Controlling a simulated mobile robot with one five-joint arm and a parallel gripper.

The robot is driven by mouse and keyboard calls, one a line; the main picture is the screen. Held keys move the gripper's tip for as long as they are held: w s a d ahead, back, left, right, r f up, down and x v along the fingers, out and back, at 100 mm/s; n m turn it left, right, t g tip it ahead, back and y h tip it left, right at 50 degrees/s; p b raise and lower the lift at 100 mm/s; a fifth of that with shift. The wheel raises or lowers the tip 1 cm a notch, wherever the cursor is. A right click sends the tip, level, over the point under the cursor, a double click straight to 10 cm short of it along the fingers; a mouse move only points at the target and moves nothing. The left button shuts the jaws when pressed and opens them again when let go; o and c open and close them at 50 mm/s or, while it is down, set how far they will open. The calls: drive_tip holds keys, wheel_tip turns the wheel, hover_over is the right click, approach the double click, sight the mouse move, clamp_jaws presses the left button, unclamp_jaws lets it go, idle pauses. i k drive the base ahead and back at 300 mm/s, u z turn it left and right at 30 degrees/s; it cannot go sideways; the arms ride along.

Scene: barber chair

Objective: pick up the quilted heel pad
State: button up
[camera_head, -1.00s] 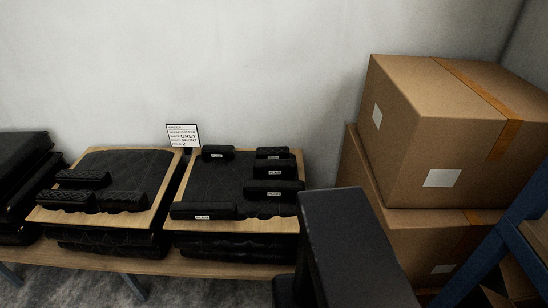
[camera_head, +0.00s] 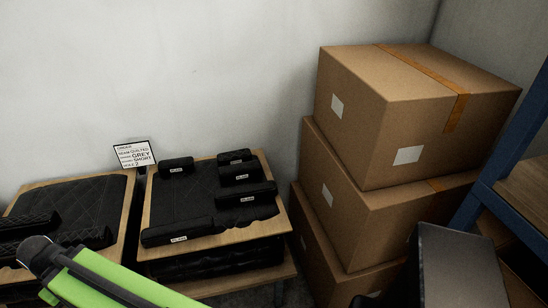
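Several small black pads lie on two wood-edged quilted boards, the left board (camera_head: 122,195) and the right board (camera_head: 147,215). On the right board, a pad at the back right (camera_head: 234,155) looks textured, perhaps quilted. On the left board, ridged pads (camera_head: 28,221) sit near the front, partly behind my green arm. I cannot tell which pad is the heel pad. My gripper is out of view.
An order card (camera_head: 134,155) reading quilted, grey, short and 2 stands behind the boards. Stacked cardboard boxes (camera_head: 360,210) rise close to the right of the table (camera_head: 278,273). A blue-framed shelf (camera_head: 490,185) stands at the far right.

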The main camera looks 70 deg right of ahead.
sight(231, 158)
drive_tip(key=z, duration=0.15)
drive_tip(key=i, duration=1)
